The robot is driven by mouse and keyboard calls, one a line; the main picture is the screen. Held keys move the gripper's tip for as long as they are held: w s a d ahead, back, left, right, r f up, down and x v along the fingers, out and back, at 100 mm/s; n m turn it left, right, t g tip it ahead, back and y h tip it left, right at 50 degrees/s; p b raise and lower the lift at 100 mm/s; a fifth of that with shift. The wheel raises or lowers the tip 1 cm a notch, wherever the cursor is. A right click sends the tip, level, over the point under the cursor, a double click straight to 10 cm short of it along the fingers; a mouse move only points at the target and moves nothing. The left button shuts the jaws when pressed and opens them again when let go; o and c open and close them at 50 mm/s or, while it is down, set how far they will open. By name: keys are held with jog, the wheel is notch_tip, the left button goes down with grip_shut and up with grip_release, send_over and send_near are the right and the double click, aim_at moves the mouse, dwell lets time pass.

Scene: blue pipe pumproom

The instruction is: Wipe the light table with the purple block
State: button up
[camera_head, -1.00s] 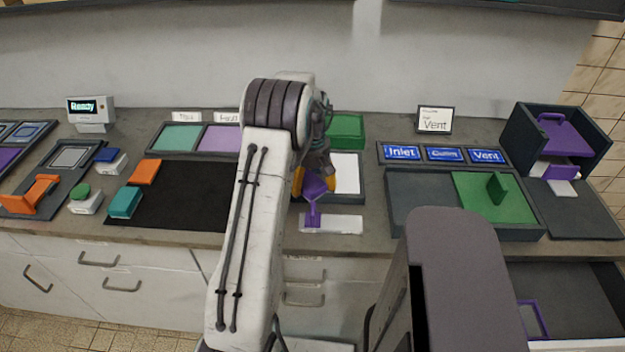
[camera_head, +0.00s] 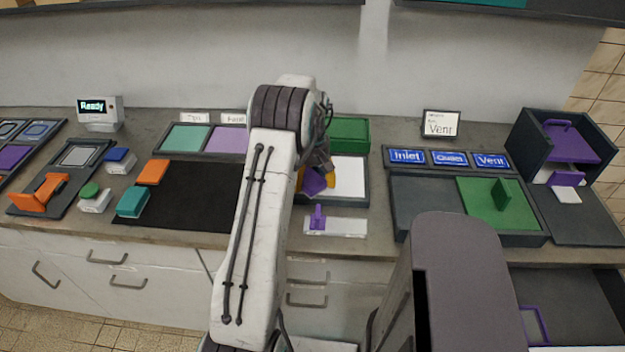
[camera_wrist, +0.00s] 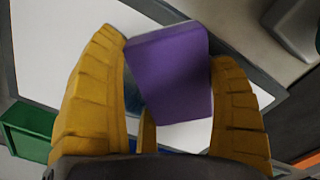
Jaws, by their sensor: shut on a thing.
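The purple block (camera_head: 314,183) is held in my gripper (camera_head: 315,179), tilted in the head view. In the wrist view the block (camera_wrist: 172,75) sits between the yellow fingers of my gripper (camera_wrist: 168,85). The light table (camera_head: 351,176) is a white panel in a dark frame, partly hidden by my arm and gripper. Its white surface (camera_wrist: 50,50) fills much of the wrist view behind the block. The block is over the left part of the panel; I cannot tell whether it touches the surface.
A small purple upright piece (camera_head: 318,217) stands on a pale strip (camera_head: 347,228) in front of the light table. A green box (camera_head: 349,133) stands behind it. A dark tray with a green panel (camera_head: 482,207) lies to the right, and a black mat (camera_head: 188,197) to the left.

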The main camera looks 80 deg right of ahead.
aim_at(314, 168)
jog(key=shift+w+d+r+p, duration=0.1)
jog(key=shift+d+p, duration=0.85)
jog(key=shift+d, duration=0.25)
jog(key=shift+w+d+p, duration=0.1)
jog(key=shift+d+p, duration=0.8)
jog(key=shift+d, duration=0.25)
jog(key=shift+d+f+p, duration=0.2)
jog(key=shift+d+p, duration=0.3)
jog(key=shift+d, duration=0.35)
jog(key=shift+a, duration=0.1)
jog(key=shift+a+b, duration=0.6)
jog(key=shift+b, duration=0.25)
jog(key=shift+s+a+r+b, duration=0.1)
jog(key=shift+a+r+b, duration=0.05)
jog(key=shift+a+b, duration=0.6)
jog(key=shift+s+a+f+b, duration=0.1)
jog(key=shift+a+b, duration=0.75)
jog(key=shift+a, duration=0.35)
jog(key=shift+s+a+f+b, duration=0.1)
jog(key=shift+a+b, duration=0.75)
jog(key=shift+a, duration=0.3)
jog(key=shift+a+r+b, duration=0.15)
jog(key=shift+a+b, duration=0.25)
jog(key=shift+a, duration=0.3)
jog(key=shift+r, duration=0.15)
